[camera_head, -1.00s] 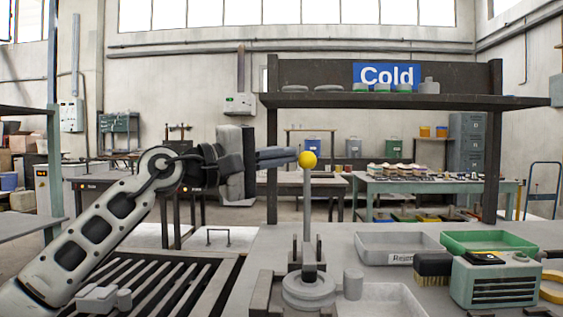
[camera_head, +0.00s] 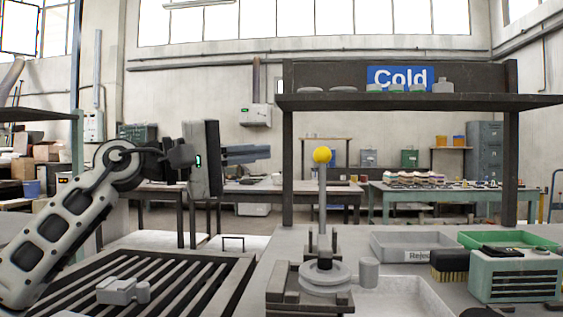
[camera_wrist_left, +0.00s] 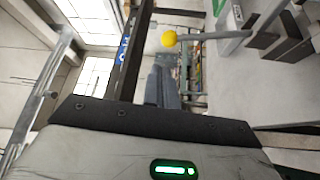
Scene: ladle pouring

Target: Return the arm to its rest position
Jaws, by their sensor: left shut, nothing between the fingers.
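My left gripper (camera_head: 247,154) is shut and empty, raised above the left part of the bench and pointing right. In the left wrist view its fingers (camera_wrist_left: 162,88) lie together. A grey rod topped by a yellow ball (camera_head: 322,155) stands upright in a round-based holder (camera_head: 325,278), to the right of the gripper and apart from it. The ball also shows in the left wrist view (camera_wrist_left: 169,39). My right gripper is not in view.
A slatted grate (camera_head: 180,280) with a small grey block (camera_head: 123,291) lies below my left arm. A grey cylinder (camera_head: 369,272), a reject tray (camera_head: 385,240), a green tray (camera_head: 505,236), a brush (camera_head: 449,262) and a vented box (camera_head: 515,278) stand right. A dark shelf (camera_head: 420,101) spans behind.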

